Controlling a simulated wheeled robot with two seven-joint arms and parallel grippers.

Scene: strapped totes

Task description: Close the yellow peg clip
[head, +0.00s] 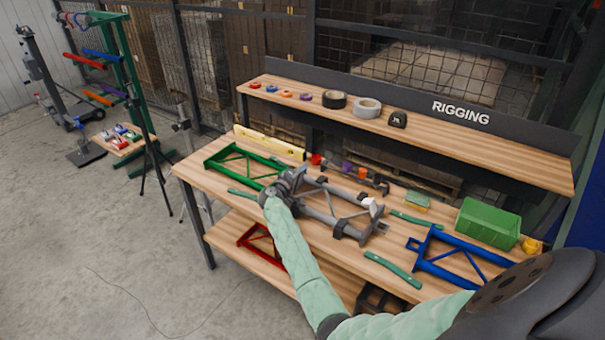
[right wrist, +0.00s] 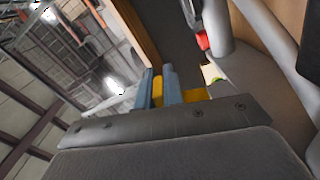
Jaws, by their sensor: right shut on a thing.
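My right gripper (head: 294,183) reaches over the left end of the grey truss frame (head: 318,215) on the workbench. In the right wrist view its two blue-grey fingers (right wrist: 160,88) are close together. A yellow piece (right wrist: 158,88), which looks like the yellow peg clip, shows between them, with more yellow (right wrist: 197,95) just right of the fingers. The gripper is shut on it. Whether the clip is open or closed is too small to tell. In the head view the gripper hides the clip. My left gripper is not in view.
A green frame (head: 222,153) and yellow level (head: 270,142) lie left and behind. A blue frame (head: 425,255), green bin (head: 488,222) and green strips (head: 392,270) lie right. Black clamps (head: 352,231) sit on the truss. A raised shelf (head: 425,128) runs behind.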

